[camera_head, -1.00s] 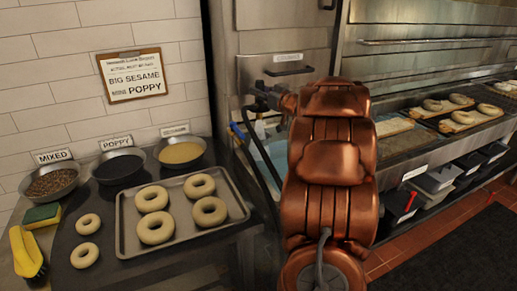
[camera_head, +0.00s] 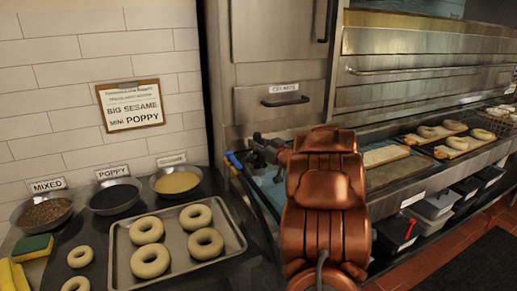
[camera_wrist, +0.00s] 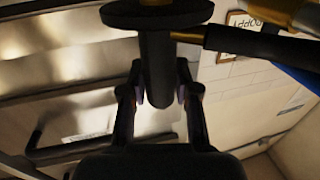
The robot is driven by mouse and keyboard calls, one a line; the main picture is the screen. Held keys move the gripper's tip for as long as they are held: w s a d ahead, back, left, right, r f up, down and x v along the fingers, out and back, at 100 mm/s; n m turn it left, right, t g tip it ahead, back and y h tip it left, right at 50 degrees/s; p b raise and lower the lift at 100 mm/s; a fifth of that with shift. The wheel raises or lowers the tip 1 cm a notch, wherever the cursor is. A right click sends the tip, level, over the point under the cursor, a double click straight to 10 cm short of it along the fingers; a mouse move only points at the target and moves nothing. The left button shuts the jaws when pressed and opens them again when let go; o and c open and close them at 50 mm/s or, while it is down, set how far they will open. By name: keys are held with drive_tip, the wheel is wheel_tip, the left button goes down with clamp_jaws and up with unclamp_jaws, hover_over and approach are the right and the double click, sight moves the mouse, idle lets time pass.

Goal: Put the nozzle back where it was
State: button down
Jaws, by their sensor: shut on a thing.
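In the wrist view, my gripper (camera_wrist: 160,88) is shut on the nozzle (camera_wrist: 156,72), a dark cylinder with a wide round flange at its upper end. One finger presses on each side of it. A black grip with a brass-coloured stem (camera_wrist: 258,42) reaches right from near the flange, and a blue part shows beside it. In the head view, my gripper (camera_head: 264,149) is small and dark, beyond my copper arm, over the sink-like basin. The nozzle cannot be made out clearly there. The place where it was cannot be identified.
A tray (camera_head: 118,262) of bagels and several topping bowls stand on the left counter. A steel cabinet (camera_head: 285,90) rises behind my gripper. Bagel boards lie at the oven on the right.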

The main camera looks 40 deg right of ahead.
drive_tip(key=shift+f, duration=0.8)
drive_tip(key=shift+f, duration=0.15)
drive_tip(key=c, duration=0.9)
unclamp_jaws()
drive_tip(key=shift+o, duration=0.2)
drive_tip(key=shift+f+b, duration=0.15)
drive_tip(key=shift+b, duration=0.25)
drive_tip(key=s+a+b, duration=0.1)
drive_tip(key=s, duration=0.6)
drive_tip(key=shift+s+a, duration=0.15)
drive_tip(key=shift+s, duration=0.25)
drive_tip(key=shift+f, duration=0.1)
